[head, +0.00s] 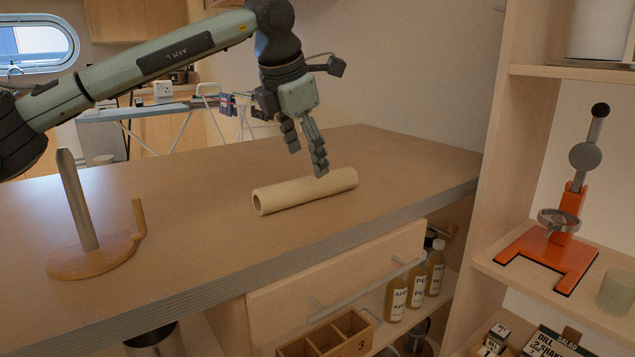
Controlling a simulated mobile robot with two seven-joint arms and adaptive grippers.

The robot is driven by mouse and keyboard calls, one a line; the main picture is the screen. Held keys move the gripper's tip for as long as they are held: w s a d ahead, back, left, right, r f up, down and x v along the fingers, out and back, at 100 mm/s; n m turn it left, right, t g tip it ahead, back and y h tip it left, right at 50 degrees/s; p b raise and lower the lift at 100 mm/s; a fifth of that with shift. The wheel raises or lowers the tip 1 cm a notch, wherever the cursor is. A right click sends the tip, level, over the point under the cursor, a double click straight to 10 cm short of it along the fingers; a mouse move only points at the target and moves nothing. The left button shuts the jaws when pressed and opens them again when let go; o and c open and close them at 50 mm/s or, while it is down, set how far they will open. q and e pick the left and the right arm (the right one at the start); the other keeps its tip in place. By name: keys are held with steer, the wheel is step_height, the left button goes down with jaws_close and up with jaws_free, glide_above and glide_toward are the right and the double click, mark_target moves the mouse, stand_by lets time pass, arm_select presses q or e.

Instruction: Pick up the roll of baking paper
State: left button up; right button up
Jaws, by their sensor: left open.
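The roll of baking paper (300,191) is a pale beige hollow tube. It lies on its side on the brown countertop, with its open end facing left. My left gripper (306,162) is above the roll, pointing down, with its fingers apart. One fingertip shows just over the top of the roll towards its right half. The other finger is higher and further back, and nothing is held between them. Whether the fingertip touches the roll cannot be told. My right gripper is not in view.
A wooden paper-towel stand (85,215) with an upright post is on the countertop (190,250) at left. A drawer (340,283) and bottles (418,285) are below the counter. A shelf with an orange press (550,243) stands at right. The counter around the roll is clear.

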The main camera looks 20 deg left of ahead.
mark_target(310, 178)
arm_select(q)
steer(key=shift+w+f, duration=0.2)
steer(key=shift+f, duration=0.7)
steer(key=x, duration=0.4)
steer(key=shift+a+f+p, duration=0.2)
steer(key=shift+f+p, duration=0.1)
steer(key=shift+p, duration=0.1)
steer(key=shift+w+f, duration=0.25)
steer(key=shift+f, duration=0.1)
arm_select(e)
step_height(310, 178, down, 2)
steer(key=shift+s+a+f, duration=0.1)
arm_select(q)
steer(key=c, duration=1.2)
steer(key=shift+r, duration=0.1)
steer(key=shift+c, duration=0.7)
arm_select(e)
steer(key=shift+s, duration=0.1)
arm_select(q)
steer(key=shift+r, duration=0.1)
